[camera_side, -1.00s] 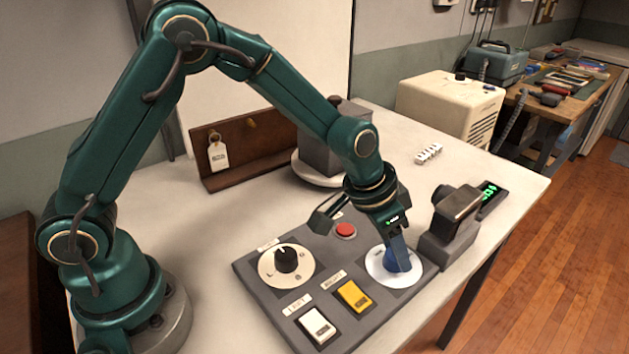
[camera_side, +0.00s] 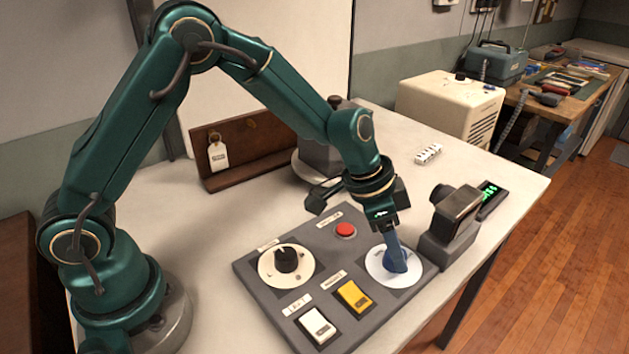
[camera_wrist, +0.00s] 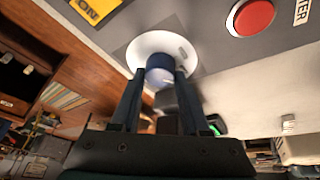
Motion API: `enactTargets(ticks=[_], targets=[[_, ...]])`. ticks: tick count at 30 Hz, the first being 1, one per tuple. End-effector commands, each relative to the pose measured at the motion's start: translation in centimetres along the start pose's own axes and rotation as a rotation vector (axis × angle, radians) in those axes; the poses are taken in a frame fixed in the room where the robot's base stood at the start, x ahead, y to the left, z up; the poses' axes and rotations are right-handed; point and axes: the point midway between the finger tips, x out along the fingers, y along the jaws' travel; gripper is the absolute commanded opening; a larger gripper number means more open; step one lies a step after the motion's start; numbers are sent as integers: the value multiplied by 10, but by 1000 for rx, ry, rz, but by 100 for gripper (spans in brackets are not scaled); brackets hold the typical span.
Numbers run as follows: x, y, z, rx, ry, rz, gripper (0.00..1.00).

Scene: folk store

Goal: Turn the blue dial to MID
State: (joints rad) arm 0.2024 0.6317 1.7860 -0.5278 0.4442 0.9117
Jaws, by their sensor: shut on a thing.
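The blue dial (camera_side: 394,259) sits on a white round plate (camera_side: 376,267) at the right end of the grey control panel (camera_side: 345,310). My gripper (camera_side: 391,248) points down at it, with its fingers on the knob. In the wrist view my gripper (camera_wrist: 156,92) has one finger on each side of the blue dial (camera_wrist: 160,68), closed on it. A small grey mark shows on the plate (camera_wrist: 184,52) in the wrist view. I cannot read any MID label, and the fingers hide part of the dial.
The panel also bears a black dial (camera_side: 286,259), a red button (camera_side: 345,230), a yellow switch (camera_side: 354,296) and a white switch (camera_side: 317,325). A grey device (camera_side: 449,230) stands close to the right of the blue dial.

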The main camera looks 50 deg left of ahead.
Motion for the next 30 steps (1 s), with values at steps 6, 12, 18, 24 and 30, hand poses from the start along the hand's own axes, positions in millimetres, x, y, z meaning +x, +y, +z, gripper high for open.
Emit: enactTargets(ticks=[6,12,18,24,30], targets=[[0,0,1,-1,-3,1,72],[0,0,1,-1,-2,0,76],[-5,0,0,-1,1,-1,76],[-29,-1,0,-2,3,-3,76],[-48,0,0,-1,0,-1,76]])
